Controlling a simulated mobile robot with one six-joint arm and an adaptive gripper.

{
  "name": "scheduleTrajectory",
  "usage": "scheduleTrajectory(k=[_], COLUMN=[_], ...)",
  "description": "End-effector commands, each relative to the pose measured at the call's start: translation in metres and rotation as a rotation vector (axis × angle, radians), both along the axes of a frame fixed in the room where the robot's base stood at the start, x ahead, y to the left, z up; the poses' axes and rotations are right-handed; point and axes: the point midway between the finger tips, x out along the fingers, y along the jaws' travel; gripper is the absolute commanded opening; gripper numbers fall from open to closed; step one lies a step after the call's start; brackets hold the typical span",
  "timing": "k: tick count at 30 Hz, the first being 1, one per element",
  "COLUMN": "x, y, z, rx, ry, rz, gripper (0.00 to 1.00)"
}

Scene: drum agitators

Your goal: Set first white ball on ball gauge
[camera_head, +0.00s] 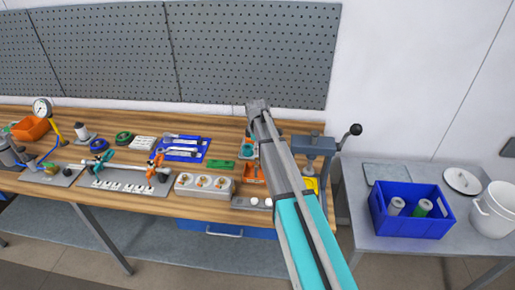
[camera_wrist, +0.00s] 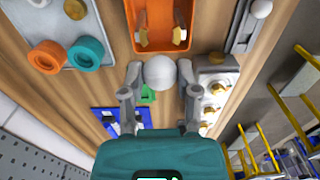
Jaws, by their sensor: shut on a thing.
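A white ball (camera_wrist: 160,72) sits between the fingertips of my gripper (camera_wrist: 160,76) in the wrist view, with a finger on each side. My gripper is shut on it, over the wooden bench. In the head view my arm covers part of this area, and the fingers and held ball cannot be made out. A grey slotted plate (camera_head: 240,203) at the bench's front edge carries white balls (camera_head: 254,201). In the wrist view this plate (camera_wrist: 243,33) shows at top right with a white ball (camera_wrist: 261,8) on it. I cannot tell for certain which part is the ball gauge.
An orange tray (camera_wrist: 185,42) with brass pieces lies close to my gripper. A pale block (camera_head: 205,186) with brass parts stands to the left of the slotted plate. A blue tool mat (camera_head: 183,149) lies behind. A blue crate (camera_head: 412,222) stands on the right-hand table.

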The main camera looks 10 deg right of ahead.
Motion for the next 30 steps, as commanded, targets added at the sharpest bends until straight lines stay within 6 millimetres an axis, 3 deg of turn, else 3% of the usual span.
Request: scheduleTrajectory(k=[15, 30], x=[0.000, 0.000], y=[-0.001, -0.002], z=[-0.044, -0.053], rx=[0.000, 0.000], ry=[0.000, 0.000], rz=[-0.001, -0.002], gripper=[0.00, 0.00])
